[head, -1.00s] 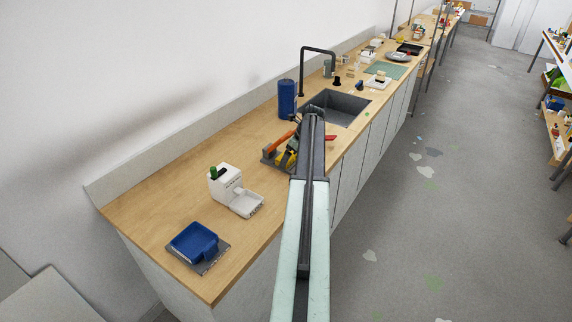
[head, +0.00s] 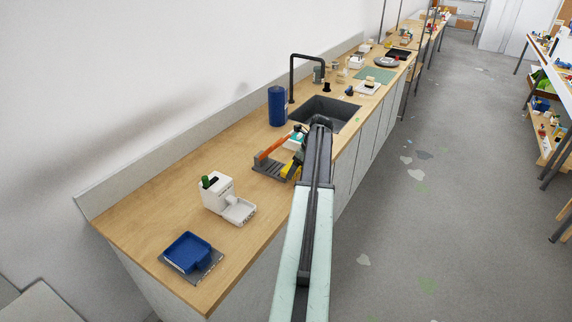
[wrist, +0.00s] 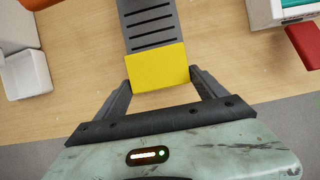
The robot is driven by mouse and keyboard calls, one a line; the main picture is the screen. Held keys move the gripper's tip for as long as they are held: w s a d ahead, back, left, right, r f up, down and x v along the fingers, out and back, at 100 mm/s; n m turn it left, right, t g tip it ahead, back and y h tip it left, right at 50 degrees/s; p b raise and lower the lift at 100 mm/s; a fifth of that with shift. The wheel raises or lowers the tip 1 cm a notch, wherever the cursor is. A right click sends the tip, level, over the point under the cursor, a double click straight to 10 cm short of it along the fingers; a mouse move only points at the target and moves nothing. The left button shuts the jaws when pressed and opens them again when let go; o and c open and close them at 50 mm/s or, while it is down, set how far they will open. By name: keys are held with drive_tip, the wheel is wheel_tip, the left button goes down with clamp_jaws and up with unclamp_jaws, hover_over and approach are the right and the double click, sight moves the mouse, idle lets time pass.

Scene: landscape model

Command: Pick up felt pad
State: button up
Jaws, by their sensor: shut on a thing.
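A yellow felt pad (wrist: 157,68) lies between the two dark fingers of my gripper (wrist: 161,82) in the wrist view. The fingers are shut on its left and right sides. The pad covers the near end of a grey slotted rack (wrist: 151,22); I cannot tell if it touches the rack. In the head view a yellow patch that looks like the pad (head: 289,170) shows just left of my arm's end, beside the rack (head: 268,171). My arm hides most of the gripper there.
An orange item (head: 272,146) stands at the rack. A white dispenser (head: 217,192) and blue tray (head: 186,251) are nearer on the wooden counter. A blue cylinder (head: 277,106) and sink (head: 325,111) lie beyond. A red item (wrist: 304,44) is right in the wrist view.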

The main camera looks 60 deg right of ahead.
drive_tip(key=s, duration=1.1)
drive_tip(key=shift+s, duration=0.15)
